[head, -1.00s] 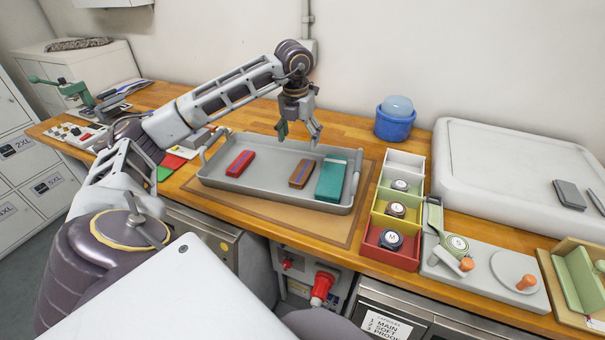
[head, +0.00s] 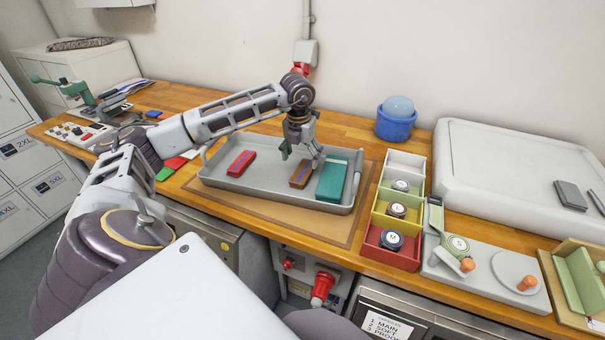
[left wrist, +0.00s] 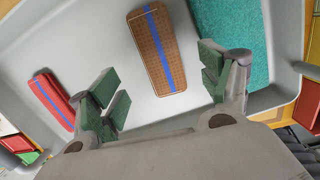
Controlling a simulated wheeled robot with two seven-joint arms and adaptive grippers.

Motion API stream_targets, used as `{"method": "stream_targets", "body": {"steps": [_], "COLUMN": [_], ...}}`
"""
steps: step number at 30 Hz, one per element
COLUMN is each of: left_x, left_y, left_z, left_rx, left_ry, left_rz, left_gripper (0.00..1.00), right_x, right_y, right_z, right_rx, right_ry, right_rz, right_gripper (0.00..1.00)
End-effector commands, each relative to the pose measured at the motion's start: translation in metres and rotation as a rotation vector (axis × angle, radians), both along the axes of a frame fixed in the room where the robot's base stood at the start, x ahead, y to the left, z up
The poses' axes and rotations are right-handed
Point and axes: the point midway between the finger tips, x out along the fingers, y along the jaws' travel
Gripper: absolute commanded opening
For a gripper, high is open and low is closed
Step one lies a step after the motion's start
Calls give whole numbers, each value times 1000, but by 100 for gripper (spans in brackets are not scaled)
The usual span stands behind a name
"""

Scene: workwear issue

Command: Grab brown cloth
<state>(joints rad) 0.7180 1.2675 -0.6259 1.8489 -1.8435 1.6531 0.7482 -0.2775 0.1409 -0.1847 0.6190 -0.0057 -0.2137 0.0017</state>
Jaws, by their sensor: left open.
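The brown cloth (head: 300,177) is a folded bundle with a blue stripe, lying in the grey tray (head: 230,184) between a red cloth (head: 241,163) and a teal cloth (head: 332,180). My left gripper (head: 302,157) is open and empty, low over the tray just above and behind the brown cloth. In the left wrist view, the brown cloth (left wrist: 152,48) lies ahead, between the lines of the two green-padded fingers (left wrist: 163,92), apart from both. The teal cloth (left wrist: 232,35) is close beyond the right finger; the red cloth (left wrist: 52,103) is left of the left finger. My right gripper does not show.
The tray has raised walls and end handles. A blue tub (head: 395,126) stands behind, near the wall.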

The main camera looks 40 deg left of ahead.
Motion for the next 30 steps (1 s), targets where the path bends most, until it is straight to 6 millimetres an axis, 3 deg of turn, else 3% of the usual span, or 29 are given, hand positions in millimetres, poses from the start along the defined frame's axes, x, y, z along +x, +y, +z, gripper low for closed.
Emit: {"method": "stream_targets", "body": {"steps": [17, 30], "left_x": [1, 6], "left_y": [0, 2], "left_z": [-12, -53], "left_rx": [0, -1], "left_ry": [1, 3], "left_rz": [0, 1], "left_gripper": [78, 78], "right_x": [0, 0], "right_y": [0, 4], "right_z": [1, 6], "right_rx": [0, 4], "right_ry": [0, 1], "right_rz": [0, -1], "right_gripper": [39, 39]}}
